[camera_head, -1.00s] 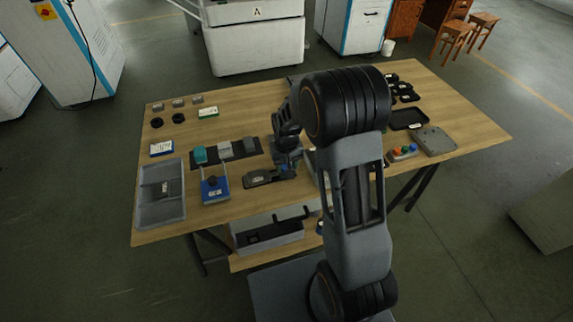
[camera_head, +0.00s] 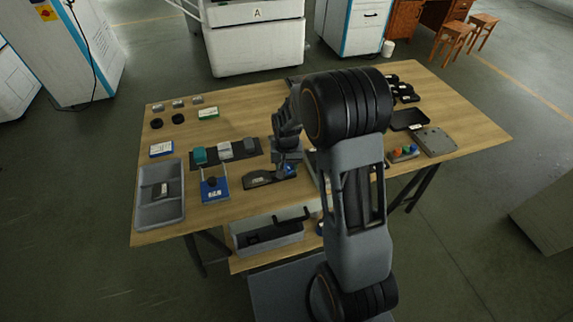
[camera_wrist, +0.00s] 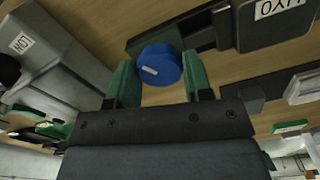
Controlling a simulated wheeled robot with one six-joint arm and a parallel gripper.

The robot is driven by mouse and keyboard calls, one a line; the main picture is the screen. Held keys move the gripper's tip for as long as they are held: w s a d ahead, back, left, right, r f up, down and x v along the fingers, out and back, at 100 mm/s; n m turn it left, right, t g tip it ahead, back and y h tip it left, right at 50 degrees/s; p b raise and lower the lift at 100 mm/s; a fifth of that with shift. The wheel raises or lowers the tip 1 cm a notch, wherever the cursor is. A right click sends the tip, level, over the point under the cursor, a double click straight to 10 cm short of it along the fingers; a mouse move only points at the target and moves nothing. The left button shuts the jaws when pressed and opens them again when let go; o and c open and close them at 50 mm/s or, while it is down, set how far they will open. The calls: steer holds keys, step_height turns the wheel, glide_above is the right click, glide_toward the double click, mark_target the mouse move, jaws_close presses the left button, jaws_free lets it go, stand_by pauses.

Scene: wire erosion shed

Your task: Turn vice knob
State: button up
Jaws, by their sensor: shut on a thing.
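The dark vice (camera_head: 258,179) lies near the front edge of the workbench, left of my arm. Its blue knob (camera_wrist: 152,64) has a pale mark on its face and sits between the green fingertips of my gripper (camera_wrist: 160,78) in the wrist view. My gripper is shut on this knob. The vice's dark body (camera_wrist: 275,27) with a white label shows at the top right of that view. In the head view my gripper (camera_head: 287,160) comes down over the vice's right end, and only a little blue shows there.
A blue fixture (camera_head: 214,190) with a black knob stands left of the vice. A grey tray (camera_head: 148,217) lies at the bench's left end. Coloured blocks sit on a dark strip behind. A button box (camera_head: 403,153) lies to the right. Bare wood (camera_head: 225,220) shows along the front.

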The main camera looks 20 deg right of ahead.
mark_target(287, 166)
steer(key=o, duration=0.9)
step_height(287, 166, up, 14)
steer(key=shift+f+p, duration=0.1)
steer(key=shift+p, duration=0.2)
stand_by(0.4)
steer(key=s+r+n+t+p, duration=0.1)
steer(key=s+r, duration=0.1)
steer(key=s, duration=0.3)
steer(key=s+r+n+t+p, duration=0.1)
steer(key=s+r, duration=0.1)
steer(key=s, duration=0.4)
steer(key=s+r+n+t, duration=0.1)
steer(key=s+r, duration=0.1)
steer(key=s, duration=0.4)
steer(key=shift+a+r+p, duration=0.15)
steer(key=shift+r+p, duration=0.2)
steer(key=shift+p, duration=0.05)
